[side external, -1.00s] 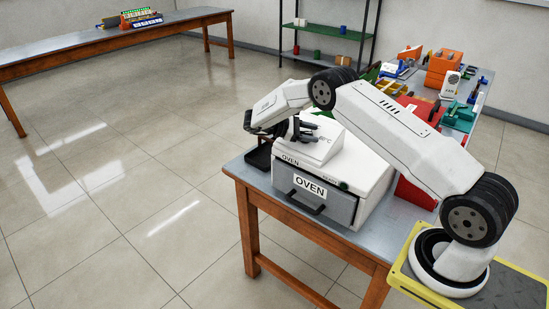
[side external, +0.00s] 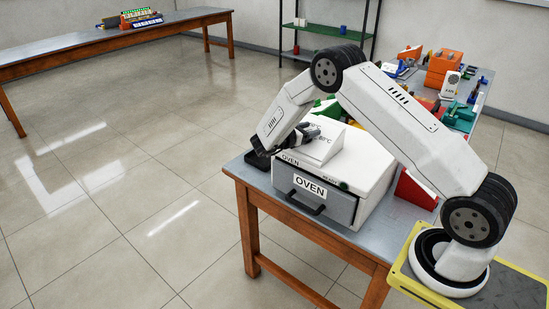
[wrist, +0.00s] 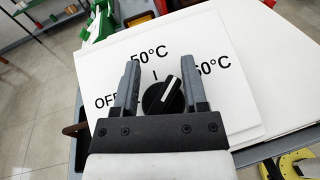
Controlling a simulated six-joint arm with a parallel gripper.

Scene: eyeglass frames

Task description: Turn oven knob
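The oven is a white box (side external: 365,178) with a grey front marked OVEN and a dark handle. A raised sloped panel (side external: 322,152) sits on top. In the wrist view its black round knob (wrist: 154,105) has a white pointer line tilted up and right, just right of the 50°C tick. OFF is at the left; a partly covered 60°C label is at the right. My gripper (wrist: 161,64) is open, with one finger on each side of the knob and gaps visible on both sides. Contact depth is unclear. In the side view my gripper (side external: 306,131) is at the panel, and the knob cannot be made out.
A dark tray (side external: 258,161) is on the table left of the oven, partly behind my arm. A red object (side external: 413,190) stands right of the oven. Orange bins (side external: 443,68) and several coloured parts crowd the table's far end. The floor at left is clear.

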